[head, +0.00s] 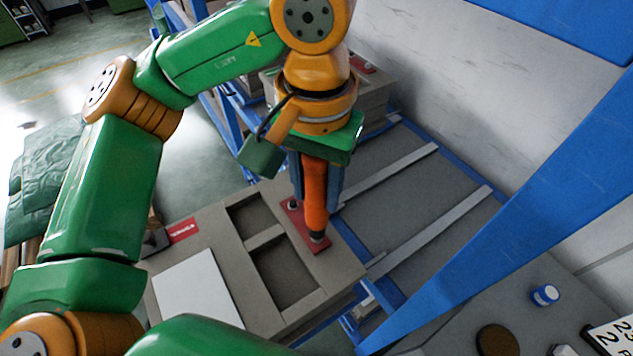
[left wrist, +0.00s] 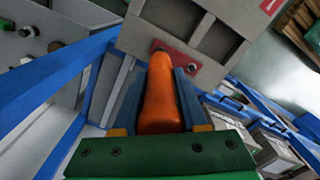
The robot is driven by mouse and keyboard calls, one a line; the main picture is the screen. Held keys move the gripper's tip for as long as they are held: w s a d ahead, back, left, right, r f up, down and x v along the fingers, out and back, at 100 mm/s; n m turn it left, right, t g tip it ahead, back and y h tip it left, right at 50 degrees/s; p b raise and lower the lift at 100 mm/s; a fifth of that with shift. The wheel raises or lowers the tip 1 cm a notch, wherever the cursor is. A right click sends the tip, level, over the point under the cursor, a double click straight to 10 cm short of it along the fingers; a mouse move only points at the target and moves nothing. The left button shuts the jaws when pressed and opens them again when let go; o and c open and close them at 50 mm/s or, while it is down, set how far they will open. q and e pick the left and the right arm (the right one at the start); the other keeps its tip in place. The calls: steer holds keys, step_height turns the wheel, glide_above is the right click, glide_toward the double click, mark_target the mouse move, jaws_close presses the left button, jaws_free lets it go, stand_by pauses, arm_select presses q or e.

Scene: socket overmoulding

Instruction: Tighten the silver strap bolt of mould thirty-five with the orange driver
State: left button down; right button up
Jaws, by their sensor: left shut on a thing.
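My left gripper (head: 318,192) points down and is shut on the orange driver (head: 316,200). The driver stands nearly upright, its dark tip over the near end of a red strap plate (head: 299,222). Silver bolt heads show at both ends of the strap; the near bolt (head: 317,238) is at the driver tip, and contact cannot be told. The strap lies on a grey-beige mould (head: 215,220) with square recesses. In the left wrist view the driver (left wrist: 160,100) sits between the blue fingers, and the strap (left wrist: 190,57) shows beyond it. I cannot read the mould's number.
A white panel (head: 195,290) and a red label (head: 182,231) are on the mould's left side. Blue rack beams (head: 500,220) slant across the right. Pale rails (head: 430,230) cross the grey shelf behind. Another mould (head: 370,95) stands farther back. A grey control box (head: 520,300) is at lower right.

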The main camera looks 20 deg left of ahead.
arm_select(q)
steer(key=shift+f+b, duration=1.05)
steer(key=shift+f, duration=0.15)
stand_by(1.5)
stand_by(1.0)
step_height(320, 180, up, 5)
steer(key=p, duration=0.5)
steer(key=shift+r, duration=0.15)
stand_by(0.3)
